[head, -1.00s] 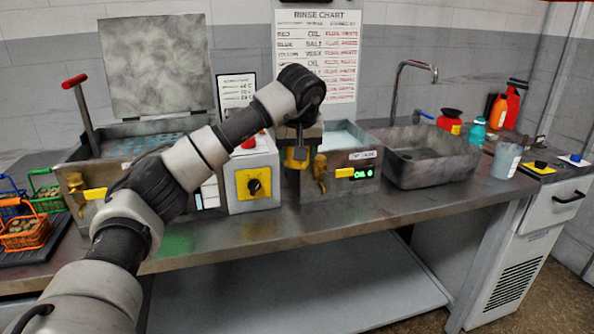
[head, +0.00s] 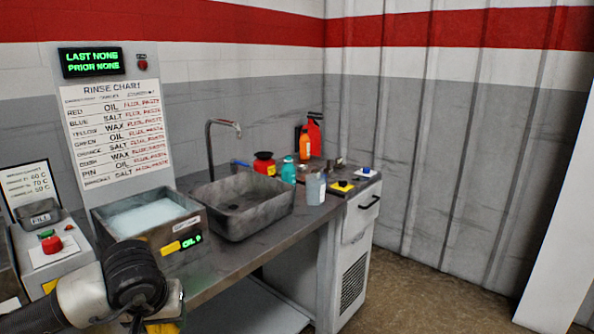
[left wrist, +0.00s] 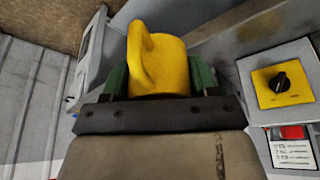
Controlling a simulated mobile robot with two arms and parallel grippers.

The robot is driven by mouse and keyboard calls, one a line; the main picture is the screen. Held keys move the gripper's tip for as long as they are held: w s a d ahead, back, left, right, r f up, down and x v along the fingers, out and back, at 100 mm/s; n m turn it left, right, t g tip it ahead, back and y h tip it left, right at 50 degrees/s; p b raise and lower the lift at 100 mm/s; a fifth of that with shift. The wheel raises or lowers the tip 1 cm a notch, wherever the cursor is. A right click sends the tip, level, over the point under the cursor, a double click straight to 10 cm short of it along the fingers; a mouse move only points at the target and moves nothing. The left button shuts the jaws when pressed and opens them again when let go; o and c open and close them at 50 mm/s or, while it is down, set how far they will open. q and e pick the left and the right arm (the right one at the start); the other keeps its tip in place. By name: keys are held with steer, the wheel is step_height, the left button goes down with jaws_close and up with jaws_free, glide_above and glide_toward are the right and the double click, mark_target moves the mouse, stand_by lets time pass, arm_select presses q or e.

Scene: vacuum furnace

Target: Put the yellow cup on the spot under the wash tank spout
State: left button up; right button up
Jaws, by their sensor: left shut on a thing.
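My left gripper (left wrist: 160,88) is shut on the yellow cup (left wrist: 172,62); the cup sits between its two green fingers, handle toward the left wrist camera. In the head view the left arm comes in at the bottom left, and a yellow bit of the cup (head: 162,327) shows below the wrist (head: 137,280), cut by the frame edge. My right gripper is not in view.
A grey sink (head: 255,220) with a tap (head: 210,150) stands right of the tank. Bottles and a grey beaker (head: 315,188) stand beyond it. A control box (head: 45,250) with a red button is at left. The counter strip (head: 225,275) before the sink is clear.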

arm_select(q)
steer(key=s+d+f+m+h+p, duration=0.1)
steer(key=s+d, duration=0.3)
steer(key=s, duration=0.4)
steer(key=shift+s+d+f+m+p, duration=0.3)
steer(key=shift+d+m, duration=0.1)
steer(key=shift+m, duration=0.3)
